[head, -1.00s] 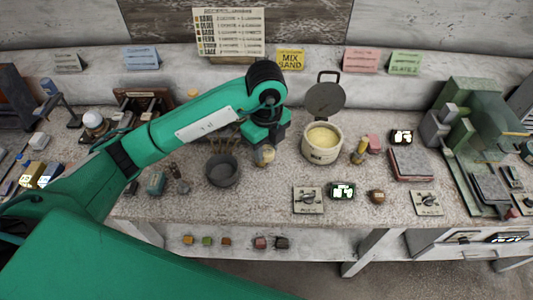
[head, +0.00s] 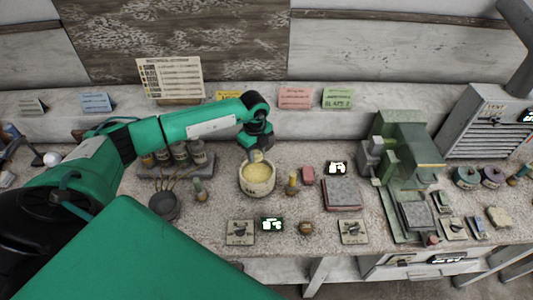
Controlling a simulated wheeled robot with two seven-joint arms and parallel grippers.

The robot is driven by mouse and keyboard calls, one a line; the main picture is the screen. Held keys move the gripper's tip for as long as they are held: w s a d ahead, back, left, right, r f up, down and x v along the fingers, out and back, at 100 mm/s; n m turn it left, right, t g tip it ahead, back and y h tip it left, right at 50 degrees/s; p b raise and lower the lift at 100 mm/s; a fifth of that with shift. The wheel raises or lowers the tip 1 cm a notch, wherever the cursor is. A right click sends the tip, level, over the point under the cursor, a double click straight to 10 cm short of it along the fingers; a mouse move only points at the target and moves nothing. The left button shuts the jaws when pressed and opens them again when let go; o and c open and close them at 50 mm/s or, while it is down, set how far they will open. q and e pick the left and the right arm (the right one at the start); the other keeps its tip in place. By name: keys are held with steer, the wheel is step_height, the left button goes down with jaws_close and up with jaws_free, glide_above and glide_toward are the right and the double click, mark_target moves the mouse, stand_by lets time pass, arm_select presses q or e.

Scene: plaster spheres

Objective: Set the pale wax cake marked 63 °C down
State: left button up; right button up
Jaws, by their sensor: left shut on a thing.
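My left gripper (head: 257,154) points down at the back part of the cream pot (head: 257,190). It is shut on a small pale thing (head: 257,157), which looks like the wax cake; its 63 °C marking is too small to read. The held thing appears over the pot's mouth, in front of its back rim in the picture. I cannot tell whether it touches the pale yellow contents (head: 257,174). The fingertips are too small to make out clearly. My right gripper is not in view.
A dark bowl (head: 164,206) and a small bottle (head: 200,190) stand left of the pot. A grey-red slab (head: 342,195) and a green machine (head: 405,150) are further right. Switch plates (head: 240,232) line the front.

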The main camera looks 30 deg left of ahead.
mark_target(256, 153)
arm_select(q)
steer(key=shift+s+a, duration=0.1)
steer(key=shift+f+b, duration=0.6)
step_height(256, 153, down, 3)
steer(key=shift+r+b, duration=0.2)
steer(key=shift+b, duration=0.75)
steer(key=shift+f+b, duration=0.6)
steer(key=shift+f, duration=0.25)
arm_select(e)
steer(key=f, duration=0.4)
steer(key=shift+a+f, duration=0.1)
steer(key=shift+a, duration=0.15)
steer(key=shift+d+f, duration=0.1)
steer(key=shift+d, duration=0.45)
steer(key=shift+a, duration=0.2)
